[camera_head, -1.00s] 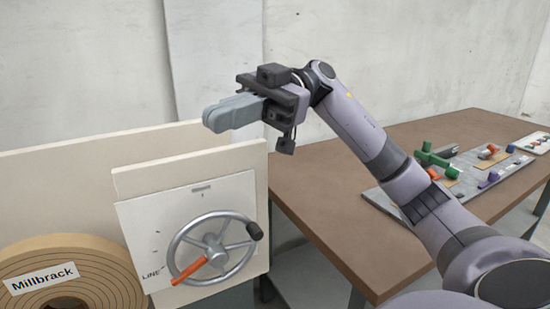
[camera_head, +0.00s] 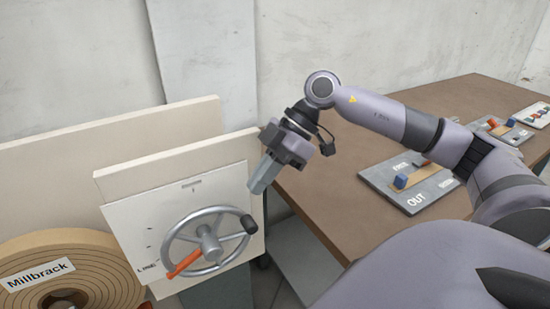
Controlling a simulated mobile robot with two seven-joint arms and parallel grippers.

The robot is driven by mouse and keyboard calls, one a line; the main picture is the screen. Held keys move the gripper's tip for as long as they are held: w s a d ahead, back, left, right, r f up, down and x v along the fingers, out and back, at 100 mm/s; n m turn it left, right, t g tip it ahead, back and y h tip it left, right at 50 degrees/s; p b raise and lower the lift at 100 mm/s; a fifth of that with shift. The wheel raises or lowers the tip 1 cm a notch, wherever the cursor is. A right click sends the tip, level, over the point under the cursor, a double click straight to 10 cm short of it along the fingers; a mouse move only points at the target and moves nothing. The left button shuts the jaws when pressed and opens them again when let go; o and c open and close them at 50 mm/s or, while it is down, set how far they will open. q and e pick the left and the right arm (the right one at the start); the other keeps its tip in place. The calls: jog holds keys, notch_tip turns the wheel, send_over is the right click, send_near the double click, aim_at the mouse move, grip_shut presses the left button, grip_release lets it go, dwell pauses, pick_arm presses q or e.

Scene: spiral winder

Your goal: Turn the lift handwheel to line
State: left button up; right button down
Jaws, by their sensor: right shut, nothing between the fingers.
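The lift handwheel (camera_head: 209,240) is a grey spoked wheel on a white panel (camera_head: 125,219). A dark crank knob (camera_head: 249,223) sits at its right rim. An orange pointer spoke (camera_head: 184,264) points to the lower left, just below the LINE mark (camera_head: 146,267) on the panel. My right gripper (camera_head: 257,188) is shut and empty. It points down, above and to the right of the knob, and appears apart from the wheel. My left gripper is not in view.
A brown coil labelled Millbrack (camera_head: 80,262) stands left of the panel. A brown table (camera_head: 335,205) on the right holds a grey board marked OUT (camera_head: 420,196) with small coloured parts. Pale boards (camera_head: 120,135) stand behind the wheel panel.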

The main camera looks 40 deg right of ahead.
notch_tip(320, 180, down, 6)
jog(key=a, duration=0.1)
jog(key=shift+w+a, duration=0.2)
jog(key=shift+a, duration=0.05)
jog(key=shift+s+d+f, duration=0.1)
jog(key=shift+d+f, duration=0.15)
jog(key=shift+f, duration=0.3)
jog(key=shift+s+d+f, duration=0.1)
jog(key=shift+d+f, duration=0.15)
jog(key=shift+f, duration=0.3)
jog(key=shift+r, duration=0.1)
